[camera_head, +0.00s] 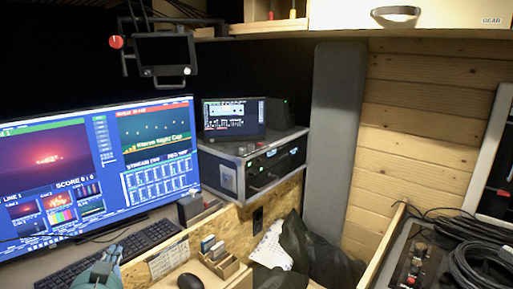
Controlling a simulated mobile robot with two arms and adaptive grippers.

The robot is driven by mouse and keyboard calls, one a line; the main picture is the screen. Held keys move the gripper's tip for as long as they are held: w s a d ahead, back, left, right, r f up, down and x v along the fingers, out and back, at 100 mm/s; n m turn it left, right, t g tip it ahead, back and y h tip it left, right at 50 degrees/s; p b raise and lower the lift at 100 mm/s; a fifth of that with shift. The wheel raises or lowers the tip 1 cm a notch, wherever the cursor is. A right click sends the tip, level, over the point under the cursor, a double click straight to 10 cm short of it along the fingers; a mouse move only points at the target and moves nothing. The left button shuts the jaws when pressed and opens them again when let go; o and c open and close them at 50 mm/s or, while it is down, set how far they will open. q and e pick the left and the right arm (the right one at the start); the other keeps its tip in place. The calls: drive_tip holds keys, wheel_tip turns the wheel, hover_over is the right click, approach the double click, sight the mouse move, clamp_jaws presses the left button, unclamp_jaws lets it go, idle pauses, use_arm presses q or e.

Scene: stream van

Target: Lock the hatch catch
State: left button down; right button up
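A pale wooden cupboard front (450,14) marked GEAR is at the top right, cut off by the picture's upper edge. A metal handle or catch (397,12) sits on it; I cannot tell whether this is the hatch catch, or whether it is locked. My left gripper (108,258) shows only in part at the bottom left, in front of the keyboard and far from the cupboard. Its finger opening is not clear, and I see nothing held in it. My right gripper is not in view.
A wide monitor (100,165) and keyboard (120,255) fill the left. A small screen (233,117) stands on a rack case (255,165). A monitor on an arm (163,52) hangs at the upper left. Black cables (480,265) lie at the lower right. A mouse (190,281) is at the bottom.

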use_arm(q)
drive_tip(key=s+d+f+n+g, duration=0.1)
drive_tip(key=s+d+f+g, duration=0.1)
drive_tip(key=s+f, duration=0.2)
drive_tip(key=s+d+f+n+g+h, duration=0.1)
drive_tip(key=s+d+f, duration=0.1)
drive_tip(key=f, duration=0.4)
drive_tip(key=s+d+f+g+h, duration=0.1)
drive_tip(key=s+d+f+g, duration=0.1)
drive_tip(key=s+f, duration=0.3)
drive_tip(key=shift+s+f+n+g, duration=0.3)
drive_tip(key=shift+f+n, duration=0.1)
drive_tip(key=shift+f, duration=0.2)
drive_tip(key=s+d+f+n+g+h, duration=0.1)
drive_tip(key=s+d+f+g, duration=0.3)
drive_tip(key=s, duration=0.6)
drive_tip(key=s+d+f+n+g+h, duration=0.2)
drive_tip(key=s+d+f, duration=0.35)
drive_tip(key=s, duration=0.45)
wheel_tip(320, 180, down, 27)
drive_tip(key=s+a+g, duration=0.1)
drive_tip(key=s+g, duration=0.1)
drive_tip(key=s+a+f, duration=0.3)
drive_tip(key=s+f, duration=1.3)
drive_tip(key=shift+s+m+g+y, duration=0.3)
drive_tip(key=shift+s+m+g, duration=0.05)
drive_tip(key=shift+m+g, duration=0.05)
